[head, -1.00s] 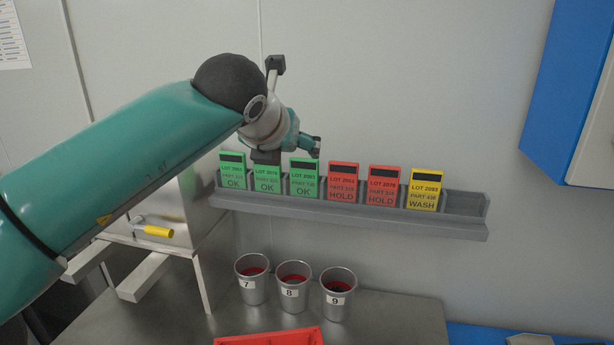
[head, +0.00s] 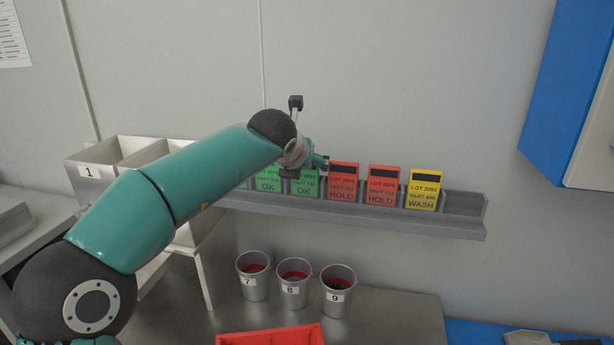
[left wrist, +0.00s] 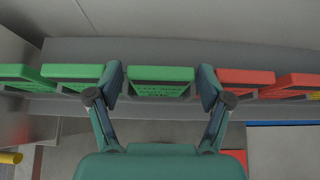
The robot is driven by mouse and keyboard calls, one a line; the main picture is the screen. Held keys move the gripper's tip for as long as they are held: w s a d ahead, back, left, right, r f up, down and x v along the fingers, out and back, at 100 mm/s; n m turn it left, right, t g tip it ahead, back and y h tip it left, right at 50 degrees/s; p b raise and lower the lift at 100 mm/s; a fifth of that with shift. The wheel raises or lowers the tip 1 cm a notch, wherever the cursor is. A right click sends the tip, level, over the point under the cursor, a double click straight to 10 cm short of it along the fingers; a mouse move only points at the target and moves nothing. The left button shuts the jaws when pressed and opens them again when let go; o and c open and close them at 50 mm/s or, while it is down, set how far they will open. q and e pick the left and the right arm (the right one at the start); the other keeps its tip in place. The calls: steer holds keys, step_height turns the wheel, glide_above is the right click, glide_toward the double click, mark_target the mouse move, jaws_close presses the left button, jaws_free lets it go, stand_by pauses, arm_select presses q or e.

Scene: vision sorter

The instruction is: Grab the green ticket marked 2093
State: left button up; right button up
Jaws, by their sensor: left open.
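Three green OK tickets stand in the left slots of a grey wall rack (head: 463,204). The rightmost green ticket (head: 305,188) is partly covered by my left gripper (head: 312,166), and its lot number is hidden in the head view now; it looked like 2093 earlier. The middle green ticket (head: 267,184) is also partly hidden. My right gripper is not in view.
Two red HOLD tickets (head: 343,182) and a yellow WASH ticket (head: 424,189) marked 2093 stand to the right. The right-end slot is empty. Metal cups (head: 253,284) numbered 7, 8 and 9 and a red tray (head: 318,335) are below. A blue cabinet (head: 556,95) is at right.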

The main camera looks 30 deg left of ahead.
arm_select(q)
steer(key=shift+c, duration=0.2)
steer(key=c, duration=0.7)
